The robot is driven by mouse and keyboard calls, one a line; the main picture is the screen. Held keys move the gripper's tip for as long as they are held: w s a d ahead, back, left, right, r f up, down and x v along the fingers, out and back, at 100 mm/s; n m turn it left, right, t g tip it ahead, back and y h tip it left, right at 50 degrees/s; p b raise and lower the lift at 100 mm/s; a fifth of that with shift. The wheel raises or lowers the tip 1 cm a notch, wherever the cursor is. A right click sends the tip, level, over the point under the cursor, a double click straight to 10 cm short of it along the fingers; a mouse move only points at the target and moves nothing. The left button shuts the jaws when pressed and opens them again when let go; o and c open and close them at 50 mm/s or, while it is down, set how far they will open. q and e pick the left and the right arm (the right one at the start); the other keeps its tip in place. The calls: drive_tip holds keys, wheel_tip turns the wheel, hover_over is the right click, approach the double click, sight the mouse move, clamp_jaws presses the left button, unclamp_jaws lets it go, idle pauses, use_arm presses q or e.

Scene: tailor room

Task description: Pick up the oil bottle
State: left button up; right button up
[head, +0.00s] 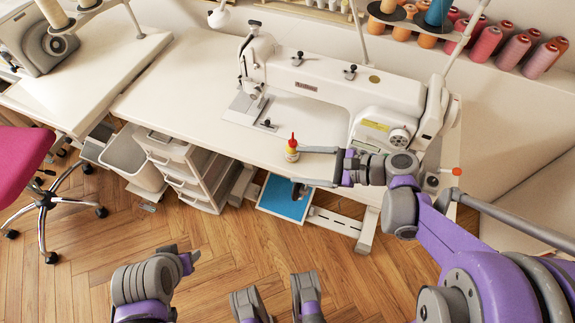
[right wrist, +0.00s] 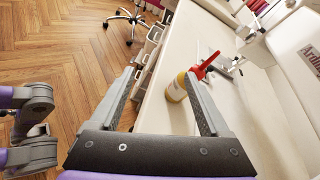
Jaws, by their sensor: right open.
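The oil bottle (head: 292,150) is small and yellow with a red pointed cap. It stands upright near the front edge of the white sewing table (head: 190,90). My right gripper (head: 301,168) is open at that edge, one finger above the tabletop close to the bottle, the other in front of the edge. In the right wrist view the bottle (right wrist: 176,90) appears between the spread fingers, close to the right finger, which partly covers it; contact cannot be told. At the lower left of the head view, my left gripper (head: 184,254) is foreshortened and its jaws are unclear.
A white sewing machine (head: 335,90) stands on the table behind and right of the bottle. Drawers (head: 190,170) and a bin (head: 130,160) sit below the table. Thread spools (head: 515,50) line the back right. The tabletop left of the bottle is clear.

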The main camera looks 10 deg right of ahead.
drive_tip(key=d+m+t+b, duration=0.1)
drive_tip(key=w+d+f+m+t+y+b, duration=0.1)
drive_tip(key=m, duration=0.1)
drive_tip(key=w+d+f+m+t+y+b, duration=0.1)
drive_tip(key=d, duration=0.1)
drive_tip(key=shift+w+f+m+b, duration=0.15)
drive_tip(key=shift+f+m+b, duration=0.05)
drive_tip(key=shift+m+b, duration=0.2)
drive_tip(key=shift+d+m, duration=0.3)
drive_tip(key=shift+d, duration=0.1)
drive_tip(key=shift+w+a+r+t, duration=0.15)
drive_tip(key=shift+t, duration=0.25)
drive_tip(key=x, duration=0.5)
drive_tip(key=shift+a+r+b, duration=0.15)
drive_tip(key=shift+b, duration=0.25)
drive_tip(key=x, duration=0.5)
drive_tip(key=shift+a+r+b, duration=0.15)
drive_tip(key=shift+r+b, duration=0.05)
drive_tip(key=shift+b, duration=0.15)
use_arm(q)
wheel_tip(320, 180, down, 7)
drive_tip(key=shift+w+a+f, duration=0.2)
drive_tip(key=shift+w+a, duration=0.15)
drive_tip(key=shift+a, duration=0.1)
use_arm(e)
clamp_jaws()
